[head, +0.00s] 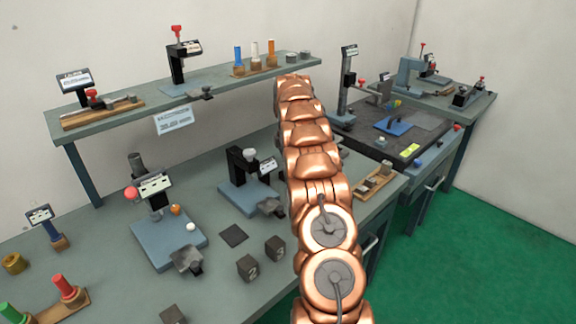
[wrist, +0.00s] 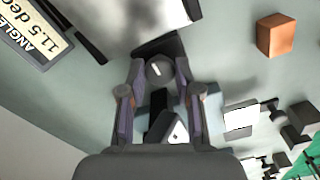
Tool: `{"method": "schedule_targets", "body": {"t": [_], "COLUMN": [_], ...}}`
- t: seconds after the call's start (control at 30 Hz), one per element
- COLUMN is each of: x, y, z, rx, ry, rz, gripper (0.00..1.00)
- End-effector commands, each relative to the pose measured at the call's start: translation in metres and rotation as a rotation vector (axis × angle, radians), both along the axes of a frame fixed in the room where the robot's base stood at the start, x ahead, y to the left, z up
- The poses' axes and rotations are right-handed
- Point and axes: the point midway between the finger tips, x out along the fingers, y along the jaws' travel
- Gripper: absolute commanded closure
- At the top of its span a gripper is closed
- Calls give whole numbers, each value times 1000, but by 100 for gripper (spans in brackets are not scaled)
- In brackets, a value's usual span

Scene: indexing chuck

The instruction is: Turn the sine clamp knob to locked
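In the wrist view my gripper (wrist: 160,72) has its two fingers apart, one on either side of a round dark grey knob (wrist: 160,67) with a short white mark. The knob sits between the fingertips. Whether the fingers press on it or leave a small gap I cannot tell. I take this to be the sine clamp knob; no lettering on it is readable. A tilted sign (wrist: 35,35) at the upper left reads "ANGLE" and "11.5 deg". In the head view my own arm hides the gripper and this knob.
An orange block (wrist: 276,35) stands right of the knob in the wrist view. In the head view a raised shelf (head: 130,104) holds several fixtures, and a blue-based fixture (head: 165,240) stands on the front bench. Dark numbered blocks (head: 248,268) lie near my arm.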

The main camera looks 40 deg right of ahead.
Motion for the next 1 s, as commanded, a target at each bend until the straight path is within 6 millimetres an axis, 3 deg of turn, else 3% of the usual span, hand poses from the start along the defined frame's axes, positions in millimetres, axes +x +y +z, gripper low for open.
{"method": "schedule_targets", "body": {"t": [0.23,0.63,1.0], "x": [0,0,1], "y": [0,0,-1], "z": [0,5,46], "rx": [0,0,-3], "ry": [-1,-1,-4], "rz": [0,1,1], "gripper": [42,42,42]}}
